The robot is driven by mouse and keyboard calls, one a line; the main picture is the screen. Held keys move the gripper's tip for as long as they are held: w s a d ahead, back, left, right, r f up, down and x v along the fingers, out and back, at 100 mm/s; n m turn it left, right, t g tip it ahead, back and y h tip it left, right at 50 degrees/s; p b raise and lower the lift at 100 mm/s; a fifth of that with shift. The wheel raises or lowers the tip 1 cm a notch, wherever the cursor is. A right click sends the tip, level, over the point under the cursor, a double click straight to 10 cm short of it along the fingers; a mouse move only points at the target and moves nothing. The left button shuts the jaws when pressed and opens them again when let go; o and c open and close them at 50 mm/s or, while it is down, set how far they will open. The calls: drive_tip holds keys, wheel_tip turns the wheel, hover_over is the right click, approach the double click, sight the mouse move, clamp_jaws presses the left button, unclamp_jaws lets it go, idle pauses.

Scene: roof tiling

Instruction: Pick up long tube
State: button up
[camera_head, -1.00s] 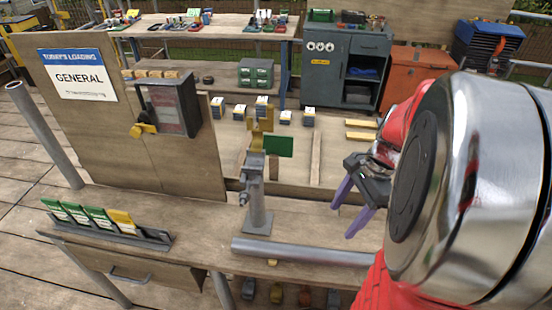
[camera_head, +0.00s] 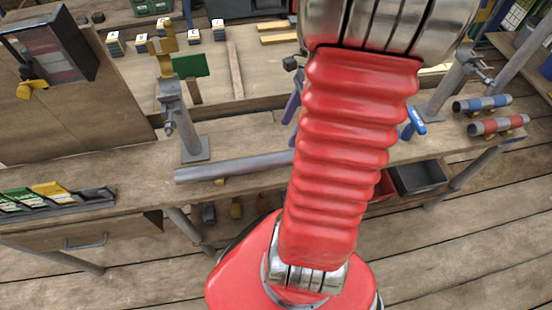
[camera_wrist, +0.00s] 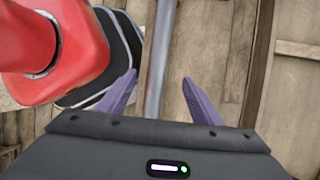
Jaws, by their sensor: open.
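The long tube (camera_head: 235,168) is a plain grey metal pipe. It lies along the front part of the wooden bench in the head view, its right end hidden behind my red arm. In the wrist view the long tube (camera_wrist: 160,45) runs upright through the picture, in line with the gap between my fingers. My gripper (camera_wrist: 161,92) is open with purple fingers and nothing held; how far it is above the tube is hard to tell. In the head view my gripper (camera_head: 291,106) is mostly hidden behind my arm, above the bench.
A grey clamp post (camera_head: 190,140) stands just behind the tube, with another stand (camera_head: 445,85) at the right. A rack of tags (camera_head: 55,198) is at the left. Blue (camera_head: 482,103) and red (camera_head: 498,124) cylinders lie at the right end. A bin (camera_head: 418,178) sits below.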

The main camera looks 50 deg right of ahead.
sight(278, 155)
drive_tip(key=x, duration=0.6)
drive_tip(key=shift+a+f, duration=0.1)
drive_tip(key=shift+f, duration=0.05)
drive_tip(key=shift+s+x, duration=0.15)
drive_tip(key=shift+x, duration=1.15)
drive_tip(key=shift+s+x, duration=0.1)
drive_tip(key=shift+x, duration=1.2)
drive_tip(key=shift+c, duration=0.3)
clamp_jaws()
